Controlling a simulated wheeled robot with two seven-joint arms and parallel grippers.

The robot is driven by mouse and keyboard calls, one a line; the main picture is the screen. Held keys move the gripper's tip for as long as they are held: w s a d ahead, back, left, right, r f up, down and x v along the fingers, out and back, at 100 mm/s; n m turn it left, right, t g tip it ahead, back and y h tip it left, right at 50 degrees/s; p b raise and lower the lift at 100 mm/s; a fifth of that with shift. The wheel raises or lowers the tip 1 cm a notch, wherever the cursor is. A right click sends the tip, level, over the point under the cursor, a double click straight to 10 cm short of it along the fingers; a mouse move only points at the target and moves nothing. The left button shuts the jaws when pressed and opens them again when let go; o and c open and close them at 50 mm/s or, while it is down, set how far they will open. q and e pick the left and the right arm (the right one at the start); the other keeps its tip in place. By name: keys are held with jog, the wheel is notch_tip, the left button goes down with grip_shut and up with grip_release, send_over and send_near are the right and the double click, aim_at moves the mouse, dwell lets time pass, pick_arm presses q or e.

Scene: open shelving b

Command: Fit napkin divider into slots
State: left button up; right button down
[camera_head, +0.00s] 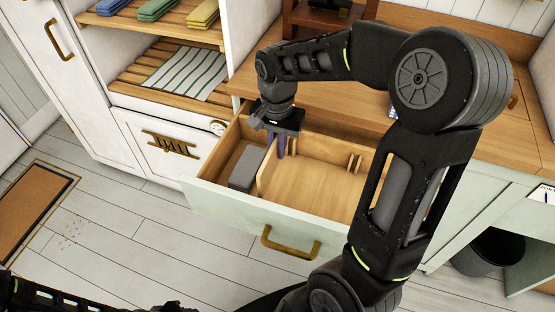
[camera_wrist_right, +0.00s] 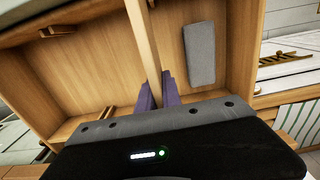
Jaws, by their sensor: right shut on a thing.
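The open drawer (camera_head: 312,213) has pale green outer faces and a wooden inside. The napkin divider (camera_head: 264,182), a thin wooden board, stands on edge across the drawer, left of its middle. It also shows in the right wrist view (camera_wrist_right: 141,38). My right gripper (camera_head: 276,151) reaches down into the drawer, its purple fingers shut on the divider's rear part. Small wooden slot rails (camera_head: 354,162) stand at the drawer's right part and show in the right wrist view (camera_wrist_right: 58,31). I cannot tell whether the divider's ends sit in slots. My left gripper is out of view.
A grey block (camera_head: 247,168) lies in the drawer left of the divider. The compartment to the right is clear. A wooden counter (camera_head: 330,85) lies behind the drawer. Shelves with a striped cloth (camera_head: 188,73) and folded cloths (camera_head: 157,9) stand at left.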

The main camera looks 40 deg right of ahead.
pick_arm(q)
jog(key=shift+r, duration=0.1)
pick_arm(e)
notch_tip(320, 180, up, 7)
jog(key=shift+r, duration=0.15)
dwell(0.8)
